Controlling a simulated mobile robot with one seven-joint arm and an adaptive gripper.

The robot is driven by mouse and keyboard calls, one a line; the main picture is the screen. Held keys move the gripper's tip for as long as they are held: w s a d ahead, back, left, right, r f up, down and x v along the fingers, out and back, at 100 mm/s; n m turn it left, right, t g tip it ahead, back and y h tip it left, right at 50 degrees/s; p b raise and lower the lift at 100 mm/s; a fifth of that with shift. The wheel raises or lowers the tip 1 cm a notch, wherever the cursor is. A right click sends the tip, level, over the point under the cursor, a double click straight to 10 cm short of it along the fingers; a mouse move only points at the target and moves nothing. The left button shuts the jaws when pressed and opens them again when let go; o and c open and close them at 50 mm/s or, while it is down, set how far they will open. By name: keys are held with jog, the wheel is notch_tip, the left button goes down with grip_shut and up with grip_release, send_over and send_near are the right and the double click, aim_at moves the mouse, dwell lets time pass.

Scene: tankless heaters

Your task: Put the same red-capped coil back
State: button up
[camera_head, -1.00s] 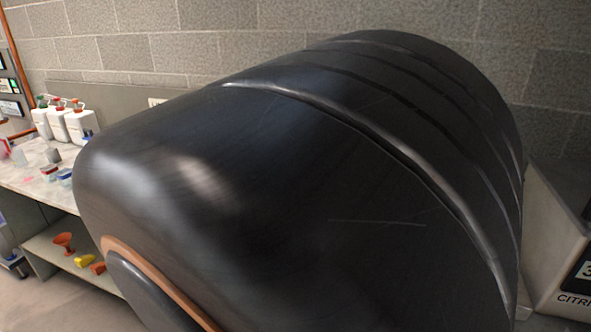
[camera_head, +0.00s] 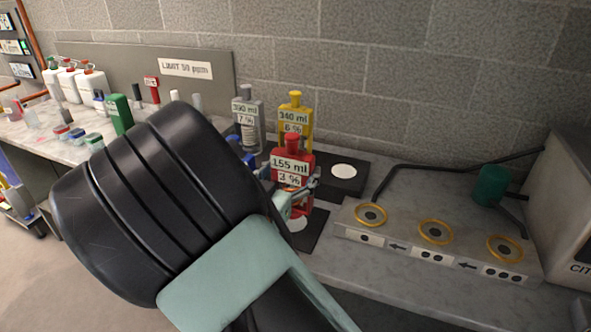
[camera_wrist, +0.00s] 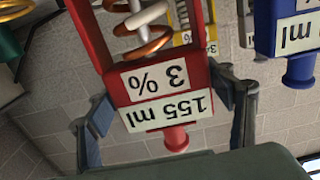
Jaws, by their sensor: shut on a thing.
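The red-capped coil (camera_head: 292,160), labelled 155 ml and 3 %, is upright between the fingers of my gripper (camera_head: 290,188). In the wrist view the red coil (camera_wrist: 160,85) appears upside down, with my gripper's (camera_wrist: 168,115) fingers on both sides of its labelled head. A white and copper spiral shows in its frame. It is over or on a black pad (camera_head: 312,235) with a white disc; I cannot tell whether its base touches. A yellow-capped coil (camera_head: 294,105), 340 ml and 6 %, and a grey one (camera_head: 247,108), 390 ml and 7 %, stand behind.
A blue coil (camera_wrist: 298,30) shows beside it in the wrist view. Another pad's white disc (camera_head: 344,171) is bare at the right. Further right is a grey block (camera_head: 400,243) with three gold rings and a green cylinder (camera_head: 491,185). Bottles (camera_head: 85,82) stand far left.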

aim_at(292, 183)
jog(key=shift+w+f, duration=0.65)
jog(key=shift+f, duration=0.2)
jog(key=shift+f+b, duration=0.35)
jog(key=shift+f, duration=0.9)
jog(key=shift+f, duration=0.2)
jog(key=o, duration=2.1)
jog(key=shift+s, duration=0.1)
jog(key=shift+r, duration=0.1)
jog(key=shift+s+a, duration=0.15)
jog(key=shift+s, duration=0.1)
jog(key=v, duration=1.1)
jog(key=shift+s, duration=0.25)
